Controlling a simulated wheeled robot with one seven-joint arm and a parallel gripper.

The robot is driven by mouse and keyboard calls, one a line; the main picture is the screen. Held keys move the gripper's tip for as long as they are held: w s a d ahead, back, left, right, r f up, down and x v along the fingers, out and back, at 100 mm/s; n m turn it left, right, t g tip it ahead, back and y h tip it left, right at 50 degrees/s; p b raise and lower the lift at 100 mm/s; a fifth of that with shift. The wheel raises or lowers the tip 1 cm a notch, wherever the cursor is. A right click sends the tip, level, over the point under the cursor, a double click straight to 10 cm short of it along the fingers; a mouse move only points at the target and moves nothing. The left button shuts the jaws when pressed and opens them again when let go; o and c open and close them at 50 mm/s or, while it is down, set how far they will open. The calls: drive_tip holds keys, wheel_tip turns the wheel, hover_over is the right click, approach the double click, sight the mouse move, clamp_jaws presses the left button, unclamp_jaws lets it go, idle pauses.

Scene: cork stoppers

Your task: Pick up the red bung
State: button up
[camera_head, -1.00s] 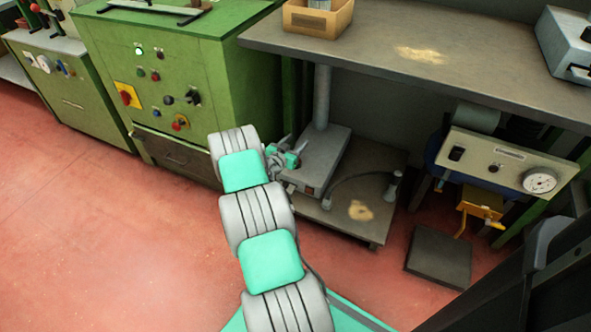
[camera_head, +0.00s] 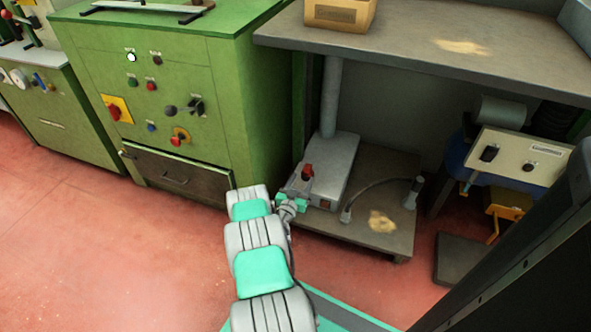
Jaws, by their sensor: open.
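The red bung (camera_head: 308,170) is a small dark red piece. It shows at the left part of the grey metal box (camera_head: 333,160) on the low shelf under the workbench. My gripper (camera_head: 302,184) is open, with its fingertips at the bung. The fingers and the gripper's body partly hide the bung's lower part. I cannot tell whether the bung stands between the fingers or just beyond them, or whether they touch it.
The workbench top (camera_head: 400,50) overhangs the low shelf (camera_head: 365,225). A grey post (camera_head: 331,100) rises behind the box. A curved hose (camera_head: 375,190) lies on the right.

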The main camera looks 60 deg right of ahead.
sight(307, 171)
drive_tip(key=d+b, duration=0.1)
drive_tip(key=d, duration=0.1)
drive_tip(key=d+b, duration=0.1)
drive_tip(key=d, duration=0.1)
drive_tip(key=w+d+b, duration=0.1)
drive_tip(key=d+b, duration=0.1)
drive_tip(key=d, duration=0.1)
drive_tip(key=shift+d, duration=0.1)
drive_tip(key=shift+d+r, duration=0.1)
drive_tip(key=shift+d, duration=0.05)
clamp_jaws()
